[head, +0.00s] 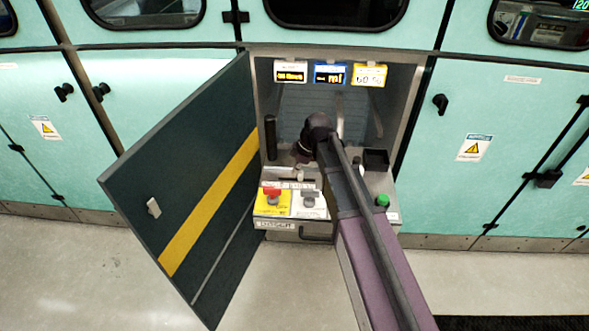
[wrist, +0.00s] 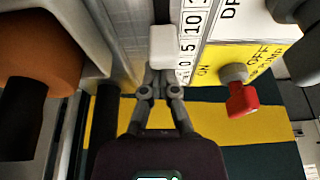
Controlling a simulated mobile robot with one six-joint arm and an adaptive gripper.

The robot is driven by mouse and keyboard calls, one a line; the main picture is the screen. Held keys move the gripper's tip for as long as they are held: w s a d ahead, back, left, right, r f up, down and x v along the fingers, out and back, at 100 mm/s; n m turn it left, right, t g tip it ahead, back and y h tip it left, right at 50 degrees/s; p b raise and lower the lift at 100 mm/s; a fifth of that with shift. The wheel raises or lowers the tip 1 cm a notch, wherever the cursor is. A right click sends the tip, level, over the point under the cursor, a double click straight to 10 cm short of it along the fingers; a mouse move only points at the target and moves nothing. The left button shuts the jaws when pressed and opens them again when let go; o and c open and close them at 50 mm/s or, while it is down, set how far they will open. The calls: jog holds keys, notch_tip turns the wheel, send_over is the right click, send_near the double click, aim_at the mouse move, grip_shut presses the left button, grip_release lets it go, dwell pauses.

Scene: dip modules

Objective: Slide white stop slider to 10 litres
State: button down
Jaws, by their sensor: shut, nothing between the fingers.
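The white stop slider (wrist: 163,46) is a small white block in the wrist view. It stands beside the 5 on a printed number strip (wrist: 188,46) that shows 0, 5 and 10, with 10 farther up the picture. My gripper (wrist: 158,79) is shut and empty, its fingertips at the lower side of the slider, on the 0 side. I cannot tell whether they touch it. In the head view my arm reaches into the open cabinet and hides part of the panel; the fingertips are not clear there.
A red handle (wrist: 240,98) on a yellow plate marked ON and OFF is right of my gripper. An orange cylinder (wrist: 45,45) is close on the left. The dark cabinet door (head: 190,190) stands open at left. A green button (head: 382,200) is at the panel's right.

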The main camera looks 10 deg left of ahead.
aim_at(279, 178)
dwell(0.3)
jog(key=shift+a, duration=0.15)
jog(key=shift+a, duration=0.7)
jog(key=shift+s+a, duration=0.1)
jog(key=shift+a, duration=0.95)
jog(key=shift+s+d+r+p, duration=0.1)
jog(key=shift+r+p, duration=0.8)
jog(key=p+v, duration=0.7)
jog(key=v, duration=0.1)
jog(key=shift+p, duration=0.35)
jog(key=shift+d, duration=0.15)
